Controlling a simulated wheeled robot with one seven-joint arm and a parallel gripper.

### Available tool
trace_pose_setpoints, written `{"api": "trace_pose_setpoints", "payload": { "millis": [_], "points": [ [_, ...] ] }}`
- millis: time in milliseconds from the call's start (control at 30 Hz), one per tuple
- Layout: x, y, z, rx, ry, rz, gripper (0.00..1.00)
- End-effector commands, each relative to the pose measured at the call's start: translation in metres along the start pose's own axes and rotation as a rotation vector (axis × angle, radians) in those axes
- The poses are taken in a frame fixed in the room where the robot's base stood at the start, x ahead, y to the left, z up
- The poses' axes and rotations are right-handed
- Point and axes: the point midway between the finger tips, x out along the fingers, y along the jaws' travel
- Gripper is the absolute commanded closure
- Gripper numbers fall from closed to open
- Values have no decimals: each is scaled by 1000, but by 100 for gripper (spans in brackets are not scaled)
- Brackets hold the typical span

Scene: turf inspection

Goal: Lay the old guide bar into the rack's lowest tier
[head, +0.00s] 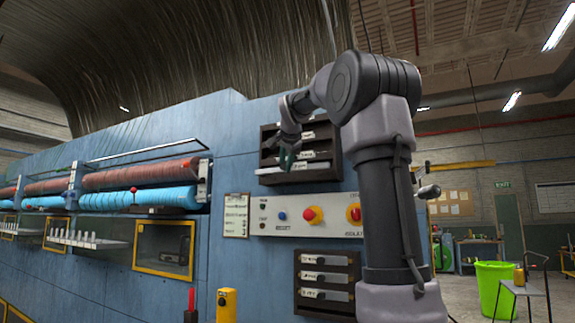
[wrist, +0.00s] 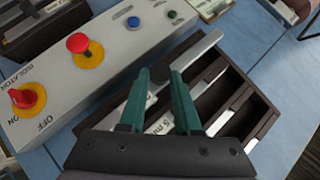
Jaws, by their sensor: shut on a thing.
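The upper dark rack (head: 334,150) hangs on the blue machine's front above the control panel. It also shows in the wrist view (wrist: 262,128), turned so that its lowest tier is nearest the panel. My gripper (head: 288,158) is at the rack's lower left part in the head view. In the wrist view my gripper's teal fingers (wrist: 166,78) are shut on a pale grey guide bar (wrist: 197,54). The bar lies along the panel-side edge of the rack, at the lowest tier. I cannot tell whether it rests in the tier. The fingers hide part of it.
The control panel (head: 262,226) with red knobs and a blue button sits just below the rack; it is close beside my fingers in the wrist view (wrist: 88,90). A second dark rack (head: 326,283) hangs below the panel. A green bin (head: 495,289) stands far right.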

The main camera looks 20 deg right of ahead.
Motion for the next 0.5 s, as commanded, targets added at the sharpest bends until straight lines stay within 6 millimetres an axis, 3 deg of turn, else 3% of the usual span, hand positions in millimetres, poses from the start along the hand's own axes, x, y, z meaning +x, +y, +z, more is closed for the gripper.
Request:
{"api": "trace_pose_setpoints", "payload": {
  "millis": [500],
  "points": [
    [-20,-1,18,0,1,-2,100]
  ]
}}
